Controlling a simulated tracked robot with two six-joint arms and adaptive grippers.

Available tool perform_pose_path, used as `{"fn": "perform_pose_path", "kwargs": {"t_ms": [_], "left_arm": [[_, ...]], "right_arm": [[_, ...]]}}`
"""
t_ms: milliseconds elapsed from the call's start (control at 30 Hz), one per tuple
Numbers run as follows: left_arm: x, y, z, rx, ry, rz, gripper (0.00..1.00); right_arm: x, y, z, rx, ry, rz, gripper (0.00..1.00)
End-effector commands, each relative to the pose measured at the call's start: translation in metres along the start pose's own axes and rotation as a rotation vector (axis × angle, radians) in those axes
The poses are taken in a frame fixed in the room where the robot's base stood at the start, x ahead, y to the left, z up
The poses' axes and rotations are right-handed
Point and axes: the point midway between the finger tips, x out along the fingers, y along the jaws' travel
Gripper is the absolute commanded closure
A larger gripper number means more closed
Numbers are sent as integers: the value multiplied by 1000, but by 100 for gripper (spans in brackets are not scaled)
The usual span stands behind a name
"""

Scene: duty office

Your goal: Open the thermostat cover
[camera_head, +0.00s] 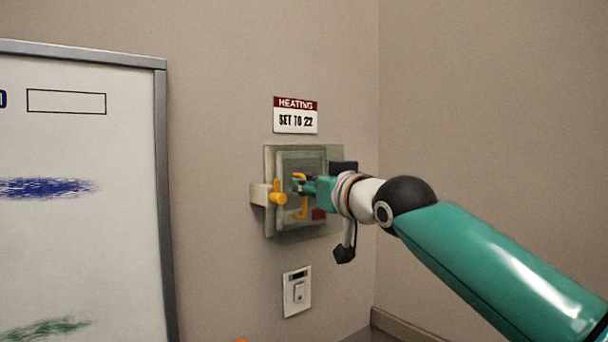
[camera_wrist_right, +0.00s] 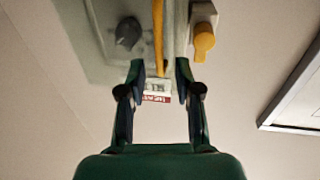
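The thermostat cover (camera_head: 272,160) is a see-through, greenish box on the wall and looks shut. It has an upright yellow-orange handle (camera_head: 301,214) on its front and a yellow latch knob (camera_head: 277,198) at its left edge. My right gripper (camera_head: 304,185) is at the handle, hiding part of it. In the right wrist view my right gripper (camera_wrist_right: 159,70) is open, with the handle (camera_wrist_right: 158,30) between its fingers and a gap visible on each side. The latch knob (camera_wrist_right: 204,42) and a dark dial (camera_wrist_right: 128,32) also show there. My left gripper is not in view.
A red-and-white sign (camera_head: 295,115) reading "HEATING SET TO 22" is above the box. A white wall switch (camera_head: 297,291) is below it. A whiteboard (camera_head: 80,200) with a grey frame stands at the left. The wall corner is just right of the box.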

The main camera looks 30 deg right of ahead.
Motion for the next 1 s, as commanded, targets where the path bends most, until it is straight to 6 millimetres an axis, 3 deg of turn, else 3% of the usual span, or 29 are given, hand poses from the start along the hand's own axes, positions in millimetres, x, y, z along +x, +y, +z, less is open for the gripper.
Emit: {"fn": "perform_pose_path", "kwargs": {"t_ms": [200,567,800,1000], "left_arm": [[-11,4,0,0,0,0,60],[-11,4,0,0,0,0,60],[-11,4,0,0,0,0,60],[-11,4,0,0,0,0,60]], "right_arm": [[25,0,-1,0,0,1,67],[30,-1,0,0,0,-1,67],[30,-1,0,0,0,-1,100],[29,0,0,0,1,0,100]]}}
